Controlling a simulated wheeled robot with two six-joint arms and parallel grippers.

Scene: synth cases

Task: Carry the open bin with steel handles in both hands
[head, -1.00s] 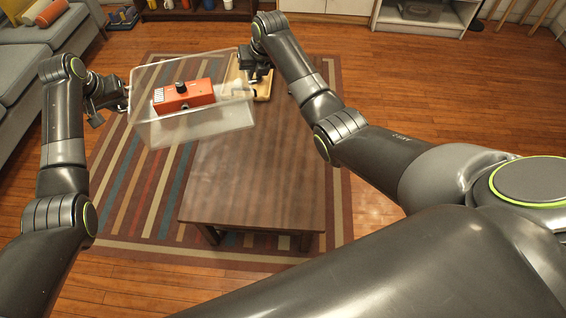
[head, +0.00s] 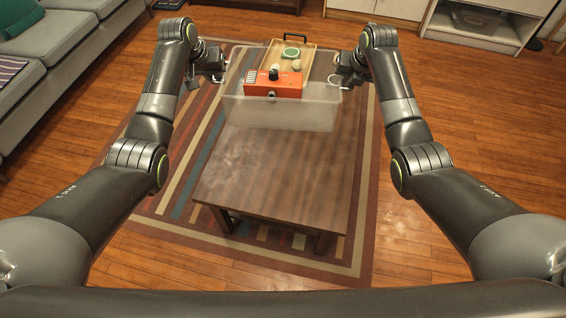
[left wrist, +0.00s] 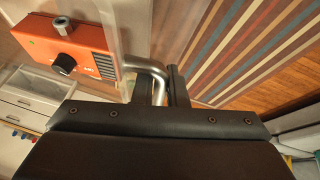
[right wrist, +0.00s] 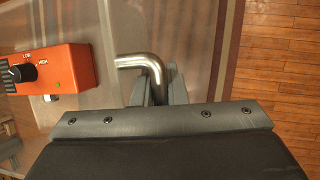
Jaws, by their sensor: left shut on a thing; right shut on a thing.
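The clear open bin (head: 280,115) is between my two grippers over the far part of the wooden table, roughly level. An orange box (head: 272,88) with a black knob sits inside it. My left gripper (head: 222,78) is shut on the bin's left steel handle, a bent rod (left wrist: 158,78) in the left wrist view. My right gripper (head: 338,80) is shut on the right steel handle, which shows in the right wrist view (right wrist: 140,62). I cannot tell the gap between the bin's bottom and the table.
The wooden table (head: 275,180) is bare on its near part. A wooden tray (head: 308,57) with a green round item and small things stands at its far end, behind the bin. A grey sofa (head: 55,60) is at left, white cabinets (head: 470,25) at back right.

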